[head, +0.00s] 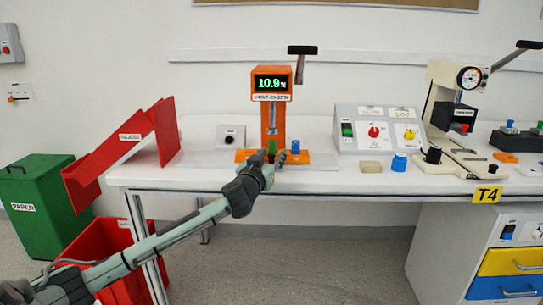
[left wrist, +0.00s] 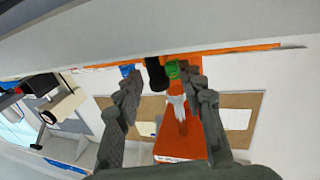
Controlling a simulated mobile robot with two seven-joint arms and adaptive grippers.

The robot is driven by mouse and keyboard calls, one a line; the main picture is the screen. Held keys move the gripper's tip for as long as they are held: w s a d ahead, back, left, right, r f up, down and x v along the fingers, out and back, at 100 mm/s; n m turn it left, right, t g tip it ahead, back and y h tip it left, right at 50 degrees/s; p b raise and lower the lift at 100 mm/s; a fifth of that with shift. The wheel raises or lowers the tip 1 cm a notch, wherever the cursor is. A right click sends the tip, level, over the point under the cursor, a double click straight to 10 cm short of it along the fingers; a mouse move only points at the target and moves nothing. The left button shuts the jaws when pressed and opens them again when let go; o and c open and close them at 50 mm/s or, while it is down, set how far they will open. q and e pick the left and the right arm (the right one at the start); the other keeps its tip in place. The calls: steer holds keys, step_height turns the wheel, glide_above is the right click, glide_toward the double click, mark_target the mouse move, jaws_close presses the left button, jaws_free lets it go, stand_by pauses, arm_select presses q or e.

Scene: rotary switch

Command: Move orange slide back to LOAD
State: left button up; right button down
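The orange test stand (head: 273,122) is on the white bench, with a display reading 10.9 N. Its low orange base (head: 246,155) also shows along the top of the left wrist view (left wrist: 235,49). A green piece (head: 272,146) and a blue knob (head: 296,147) are at the base. I cannot clearly separate the orange slide from the base, and no LOAD mark is readable. My left gripper (head: 271,155) is at the base's front. In the left wrist view its fingers (left wrist: 160,76) are apart, with a black knob (left wrist: 156,74) and the green piece (left wrist: 173,70) between them; contact is unclear. My right gripper is not in view.
A small grey box (head: 231,137) is left of the stand. A switch panel (head: 377,130), a tan block (head: 371,167) and a blue cap (head: 399,162) are to its right. A red tilted tray (head: 125,150) is at the bench's left end.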

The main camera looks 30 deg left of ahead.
mark_target(239, 155)
arm_select(q)
steer(key=shift+c, duration=0.4)
jaws_close()
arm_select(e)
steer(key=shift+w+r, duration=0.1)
